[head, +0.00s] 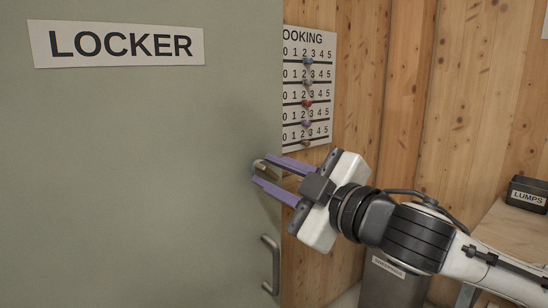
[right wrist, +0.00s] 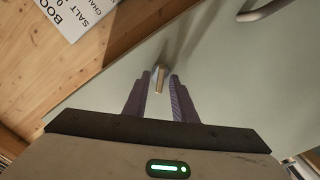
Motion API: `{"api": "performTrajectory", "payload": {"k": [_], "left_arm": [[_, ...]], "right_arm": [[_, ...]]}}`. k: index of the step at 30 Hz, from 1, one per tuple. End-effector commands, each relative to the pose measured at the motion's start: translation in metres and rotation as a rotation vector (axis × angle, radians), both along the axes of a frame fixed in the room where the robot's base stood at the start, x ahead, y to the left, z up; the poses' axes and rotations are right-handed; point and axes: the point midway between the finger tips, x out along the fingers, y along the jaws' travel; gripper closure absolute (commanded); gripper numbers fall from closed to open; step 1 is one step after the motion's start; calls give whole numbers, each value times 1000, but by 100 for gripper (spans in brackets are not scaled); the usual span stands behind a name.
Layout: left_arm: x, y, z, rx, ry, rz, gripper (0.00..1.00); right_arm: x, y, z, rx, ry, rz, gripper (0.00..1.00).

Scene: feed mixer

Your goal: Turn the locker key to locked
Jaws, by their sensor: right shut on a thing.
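The grey-green locker door (head: 130,190) fills the left of the head view and bears a LOCKER sign (head: 117,44). The small metal key (head: 260,166) sits at the door's right edge, mostly hidden by my fingers. In the right wrist view the key (right wrist: 160,80) stands out from the door between the purple fingertips. My right gripper (head: 258,172) is shut on the key, its fingers reaching left to the door face. It also shows in the right wrist view (right wrist: 160,92). Whether the key is at locked cannot be told. My left gripper is not in view.
A metal door handle (head: 268,265) is below the key. A board with rows of numbers and coloured pegs (head: 307,95) hangs on the wooden wall behind the door edge. A dark LUMPS box (head: 527,194) stands on a wooden bench at the right. A grey bin (head: 390,285) is below my arm.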

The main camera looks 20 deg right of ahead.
Motion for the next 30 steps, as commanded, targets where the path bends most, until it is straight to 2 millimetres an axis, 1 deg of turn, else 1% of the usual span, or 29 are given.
{"api": "performTrajectory", "payload": {"k": [1, 6, 9, 15, 21, 30], "left_arm": [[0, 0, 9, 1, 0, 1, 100], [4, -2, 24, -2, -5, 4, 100], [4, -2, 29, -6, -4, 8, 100], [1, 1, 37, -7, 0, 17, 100], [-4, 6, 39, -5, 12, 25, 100], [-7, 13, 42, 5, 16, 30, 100]], "right_arm": [[0, 0, 3, -44, -12, -1, 98], [0, 0, 3, -196, -67, 0, 98], [0, 0, 2, -283, -99, -1, 98], [0, 1, 1, -444, -158, 0, 98], [0, 1, 0, -568, -204, 1, 98], [0, 1, -2, -670, -242, 0, 98]]}}
